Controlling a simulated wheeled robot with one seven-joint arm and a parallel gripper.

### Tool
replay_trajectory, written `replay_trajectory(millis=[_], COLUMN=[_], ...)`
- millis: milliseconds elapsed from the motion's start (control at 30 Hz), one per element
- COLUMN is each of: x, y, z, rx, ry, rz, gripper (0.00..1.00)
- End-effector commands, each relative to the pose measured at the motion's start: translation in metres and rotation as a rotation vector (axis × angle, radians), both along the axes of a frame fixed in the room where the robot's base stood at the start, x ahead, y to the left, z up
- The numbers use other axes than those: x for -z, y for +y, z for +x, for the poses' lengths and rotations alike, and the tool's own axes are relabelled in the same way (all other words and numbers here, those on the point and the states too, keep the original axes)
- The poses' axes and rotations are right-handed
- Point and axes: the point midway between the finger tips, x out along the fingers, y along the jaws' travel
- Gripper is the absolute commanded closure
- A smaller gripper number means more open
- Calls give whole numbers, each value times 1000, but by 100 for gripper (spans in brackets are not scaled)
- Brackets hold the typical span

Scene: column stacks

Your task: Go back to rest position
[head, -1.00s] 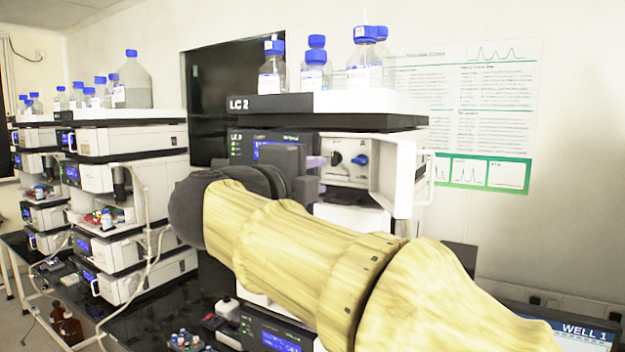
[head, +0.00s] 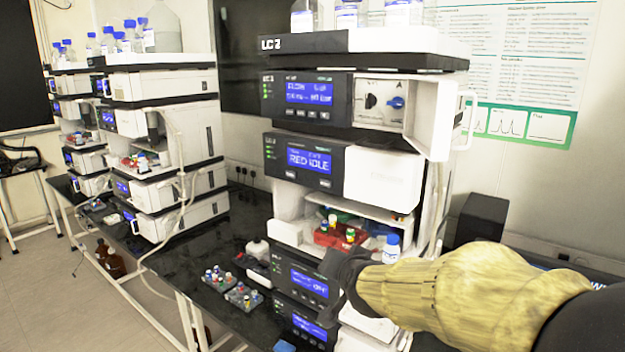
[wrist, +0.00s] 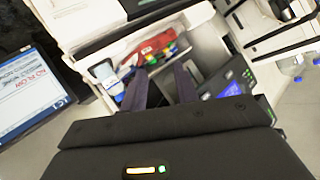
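My gripper (wrist: 160,74) shows in the wrist view with its two dark fingers apart and nothing between them. It points toward an open bay of the LC 2 stack (head: 315,41). In the head view my arm comes in from the lower right, and the dark gripper end (head: 348,280) is in front of the stack's lower part. Its fingers are not clear there. A red vial rack (head: 340,238) and a blue-capped bottle (head: 391,248) are in the bay. The bay also shows in the wrist view.
The valve module's white door (head: 432,115) stands open at the upper right of the stack. Vial trays (head: 243,296) stand on the black bench to the left. A second instrument stack (head: 160,140) is further left. A screen (wrist: 30,90) is at the wrist view's left.

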Motion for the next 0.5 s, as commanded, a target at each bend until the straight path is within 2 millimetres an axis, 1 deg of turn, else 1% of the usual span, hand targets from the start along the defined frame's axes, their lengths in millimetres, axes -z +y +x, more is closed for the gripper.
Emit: replay_trajectory(millis=[33, 67, 100, 167, 200, 267, 300, 400, 500], x=[28, 43, 63, 91, 108, 132, 146, 173, 186], y=[-10, -15, -21, -32, -40, -51, -59, -76, -86], z=[-14, -24, -37, -59, -75, -101, -119, -160, -188], rx=[-28, -48, -72, -107, -129, -162, -185, -230, -258], ry=[88, 139, 209, 313, 383, 489, 558, 710, 808], rz=[-45, -71, -105, -152, -179, -219, -244, -297, -329], gripper=[70, 70, 70, 70, 70, 70, 70, 70, 70])
